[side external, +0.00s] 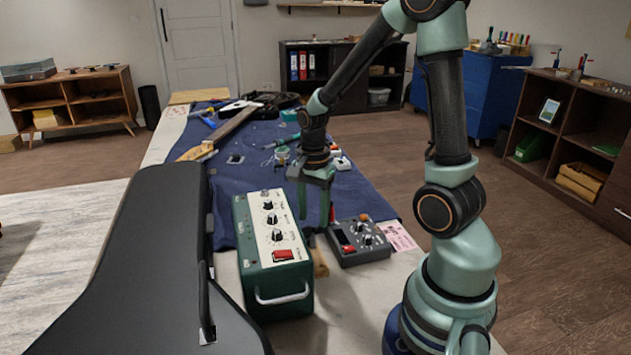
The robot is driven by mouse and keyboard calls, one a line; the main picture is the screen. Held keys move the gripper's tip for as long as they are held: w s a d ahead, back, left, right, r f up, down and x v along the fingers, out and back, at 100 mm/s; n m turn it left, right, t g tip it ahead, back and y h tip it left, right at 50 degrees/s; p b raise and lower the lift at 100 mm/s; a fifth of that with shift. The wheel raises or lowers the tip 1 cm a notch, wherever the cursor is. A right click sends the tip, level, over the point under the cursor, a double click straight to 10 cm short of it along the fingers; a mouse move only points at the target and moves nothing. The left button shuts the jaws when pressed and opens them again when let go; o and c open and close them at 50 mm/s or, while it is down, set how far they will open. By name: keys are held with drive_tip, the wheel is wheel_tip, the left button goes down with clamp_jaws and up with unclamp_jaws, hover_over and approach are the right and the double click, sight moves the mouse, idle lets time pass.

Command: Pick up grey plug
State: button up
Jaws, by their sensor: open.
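My gripper (314,218) points down between a green box with knobs (278,255) and a dark grey control box (357,240). Its two fingers are apart, and I see nothing held between them. I cannot make out the grey plug for certain. A small dark shape (309,238) lies just below the fingertips, but it is too small to tell what it is. The gripper and the green box hide part of the bench there.
A large black case (140,265) fills the left front. A blue cloth (228,180) covers the bench, with a guitar neck (225,130), small tools and parts towards the back. A pink printed card (397,236) lies right of the grey box. The green box stands close beside my gripper.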

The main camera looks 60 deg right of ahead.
sight(313, 237)
drive_tip(key=shift+a+f, duration=0.1)
drive_tip(key=shift+f, duration=2.6)
clamp_jaws()
